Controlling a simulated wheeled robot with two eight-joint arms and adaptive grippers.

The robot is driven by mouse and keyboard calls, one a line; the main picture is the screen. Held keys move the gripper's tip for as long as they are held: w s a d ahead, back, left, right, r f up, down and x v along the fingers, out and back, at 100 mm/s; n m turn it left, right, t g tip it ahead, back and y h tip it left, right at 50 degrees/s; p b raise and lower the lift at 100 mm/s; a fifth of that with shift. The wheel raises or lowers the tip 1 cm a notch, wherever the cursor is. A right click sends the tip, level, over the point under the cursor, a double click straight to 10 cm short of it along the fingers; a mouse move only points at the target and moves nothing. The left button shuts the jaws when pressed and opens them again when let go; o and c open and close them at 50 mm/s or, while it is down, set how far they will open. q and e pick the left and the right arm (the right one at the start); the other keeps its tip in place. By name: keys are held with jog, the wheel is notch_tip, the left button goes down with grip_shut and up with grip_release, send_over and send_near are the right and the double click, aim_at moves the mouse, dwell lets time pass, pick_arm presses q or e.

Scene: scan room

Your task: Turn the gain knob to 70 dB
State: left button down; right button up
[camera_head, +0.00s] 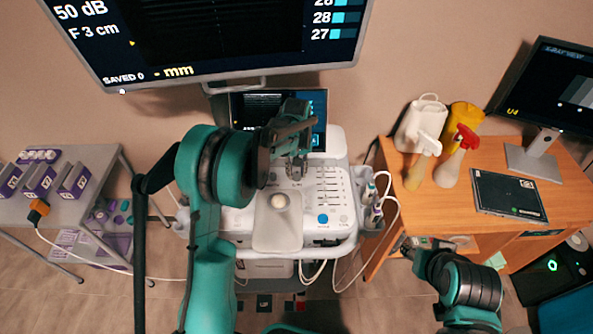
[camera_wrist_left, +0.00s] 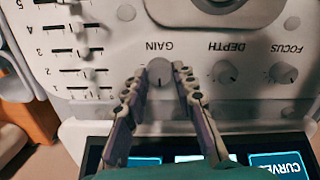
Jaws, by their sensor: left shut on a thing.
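The gain knob (camera_wrist_left: 160,72) is a round pale knob beneath the GAIN label, upside down in the left wrist view. My left gripper (camera_wrist_left: 159,78) has its two fingers on either side of the knob and is shut on it. In the head view, my left gripper (camera_head: 297,168) is over the upper part of the console panel (camera_head: 345,208), and the arm hides the knob there. The large monitor (camera_head: 250,74) reads 50 dB. My right gripper (camera_head: 415,244) is low at the right by the desk front, away from the console; its fingers are too small to read.
The depth knob (camera_wrist_left: 224,72) and focus knob (camera_wrist_left: 283,73) sit beside the gain knob, with sliders (camera_wrist_left: 80,72) on the other side. A wooden desk (camera_head: 400,208) with bottles and a tablet (camera_head: 508,194) stands right. A grey cart (camera_head: 70,208) stands left.

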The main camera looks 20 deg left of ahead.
aim_at(297, 173)
pick_arm(q)
jog(key=m, duration=0.4)
jog(key=shift+m, duration=0.3)
jog(key=m, duration=0.4)
jog(key=shift+d, duration=0.1)
jog(key=shift+m, duration=0.3)
jog(key=c, duration=1.2)
grip_release()
notch_tip(297, 173, up, 8)
jog(key=shift+f, duration=0.25)
